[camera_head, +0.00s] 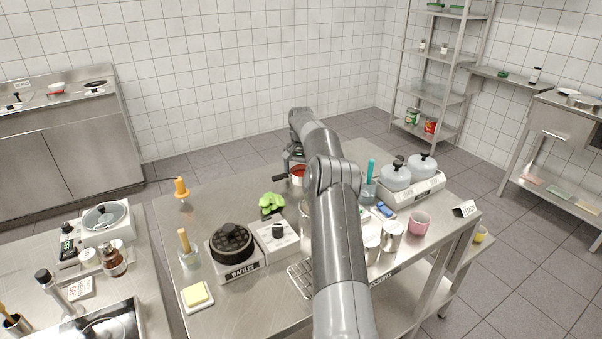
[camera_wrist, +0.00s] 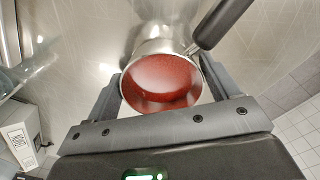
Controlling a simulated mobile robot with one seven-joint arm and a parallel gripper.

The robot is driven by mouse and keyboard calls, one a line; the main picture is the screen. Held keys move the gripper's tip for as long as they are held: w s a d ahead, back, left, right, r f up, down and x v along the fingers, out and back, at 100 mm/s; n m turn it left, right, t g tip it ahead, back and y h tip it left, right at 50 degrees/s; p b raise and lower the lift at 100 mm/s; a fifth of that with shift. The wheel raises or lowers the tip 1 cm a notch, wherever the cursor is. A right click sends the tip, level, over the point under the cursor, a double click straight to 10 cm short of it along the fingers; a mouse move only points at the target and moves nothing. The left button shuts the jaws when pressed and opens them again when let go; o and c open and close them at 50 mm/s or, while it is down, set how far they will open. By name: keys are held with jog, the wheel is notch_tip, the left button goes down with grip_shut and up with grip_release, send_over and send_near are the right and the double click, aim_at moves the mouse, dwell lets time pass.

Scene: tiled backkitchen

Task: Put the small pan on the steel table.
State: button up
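The small pan (camera_wrist: 165,82) has a steel body, a dark handle and red contents. It sits between the two fingers of my gripper (camera_wrist: 162,76) in the wrist view. The fingers are wide apart, one on each side of the pan and close to its rim; I cannot tell whether they press on it. In the head view, the pan (camera_head: 298,171) shows partly, beside my arm at the far side of the steel table (camera_head: 228,198). I cannot tell whether its base touches the steel.
A green item (camera_head: 270,203), a waffle maker (camera_head: 232,243) and a white appliance with a knob (camera_head: 276,236) stand left of my arm. A double pot warmer (camera_head: 410,183), a pink mug (camera_head: 419,223) and metal canisters (camera_head: 391,236) stand right. Bare steel shows at the table's far left.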

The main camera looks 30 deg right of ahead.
jog(key=o, duration=0.3)
jog(key=a+r+n, duration=0.1)
jog(key=a+r, duration=0.2)
jog(key=r, duration=0.4)
jog(key=a+r, duration=0.3)
jog(key=r, duration=0.5)
jog(key=s+a+r+n+t+h, duration=0.1)
jog(key=s+a+r+n, duration=0.1)
jog(key=s+a+r, duration=0.55)
jog(key=s+a+r+n+t, duration=0.2)
jog(key=s+a+r, duration=0.3)
jog(key=s+a, duration=0.45)
jog(key=s+a+n+t, duration=0.1)
jog(key=s+a, duration=0.2)
jog(key=s, duration=0.4)
jog(key=s+a+n, duration=0.1)
jog(key=s+a, duration=0.3)
jog(key=s, duration=0.2)
jog(key=s+a+f, duration=0.1)
jog(key=s+f, duration=0.2)
jog(key=s, duration=0.2)
jog(key=s+a+f+n+t, duration=0.1)
jog(key=s+f, duration=0.2)
jog(key=s, duration=0.3)
jog(key=s+a+f+n+y, duration=0.1)
jog(key=s+f, duration=0.2)
jog(key=s, duration=0.2)
jog(key=shift+s+a+f+t, duration=0.15)
jog(key=shift+s+a+t, duration=0.15)
